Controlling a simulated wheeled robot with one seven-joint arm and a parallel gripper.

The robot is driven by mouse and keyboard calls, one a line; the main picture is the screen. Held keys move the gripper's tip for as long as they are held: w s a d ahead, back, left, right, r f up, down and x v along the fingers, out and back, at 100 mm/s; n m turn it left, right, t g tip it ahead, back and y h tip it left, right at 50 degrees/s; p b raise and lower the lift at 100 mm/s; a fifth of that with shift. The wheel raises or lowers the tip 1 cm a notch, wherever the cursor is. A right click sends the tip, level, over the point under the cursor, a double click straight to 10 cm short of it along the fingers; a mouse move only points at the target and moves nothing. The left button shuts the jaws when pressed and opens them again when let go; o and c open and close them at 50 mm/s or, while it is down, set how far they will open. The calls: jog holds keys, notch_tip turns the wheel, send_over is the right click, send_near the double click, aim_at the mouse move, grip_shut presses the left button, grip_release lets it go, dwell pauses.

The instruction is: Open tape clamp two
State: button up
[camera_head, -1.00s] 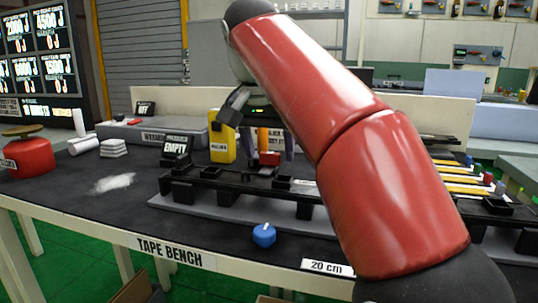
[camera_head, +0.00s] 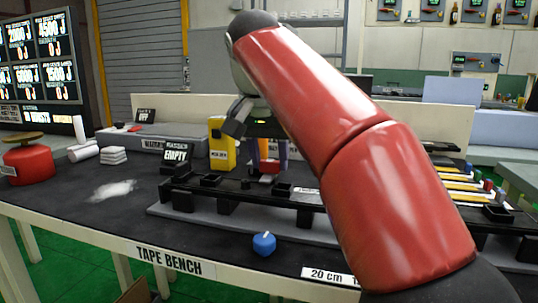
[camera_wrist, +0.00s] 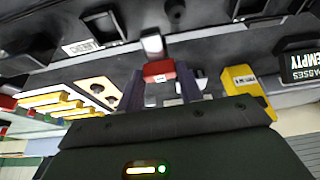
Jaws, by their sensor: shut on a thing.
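A red clamp piece (camera_head: 268,179) with a small pale label sits on the black rail fixture (camera_head: 232,188) on the tape bench. It also shows in the wrist view (camera_wrist: 158,70), joined to a light grey block in front of it; its label is too small to read. My gripper (camera_head: 268,172) points down at the fixture, and its two dark purple fingers are shut on the red clamp piece, one on each side. In the wrist view my gripper (camera_wrist: 161,82) has the red piece between its fingertips. My red arm hides the fixture's middle right part.
A yellow box (camera_head: 222,145) stands close behind and left of my gripper. An "EMPTY" sign (camera_head: 175,153) stands further left. A blue knob (camera_head: 264,243) is at the bench's front. Yellow strips (camera_head: 458,186) with coloured ends lie at right. The bench's left front is mostly clear.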

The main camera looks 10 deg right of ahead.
jog(key=n+y+p, duration=0.1)
jog(key=n, duration=0.2)
jog(key=shift+d+r, duration=0.15)
jog(key=n+y+p, duration=0.1)
jog(key=n, duration=0.3)
jog(key=shift+y, duration=0.4)
jog(key=n+y, duration=0.1)
jog(key=n, duration=0.2)
jog(key=shift+d+n+g, duration=0.15)
jog(key=shift+n+g, duration=0.15)
jog(key=shift+w+n+g+y, duration=0.1)
jog(key=shift+n+g+y, duration=0.5)
jog(key=shift+n, duration=1.3)
jog(key=o, duration=1)
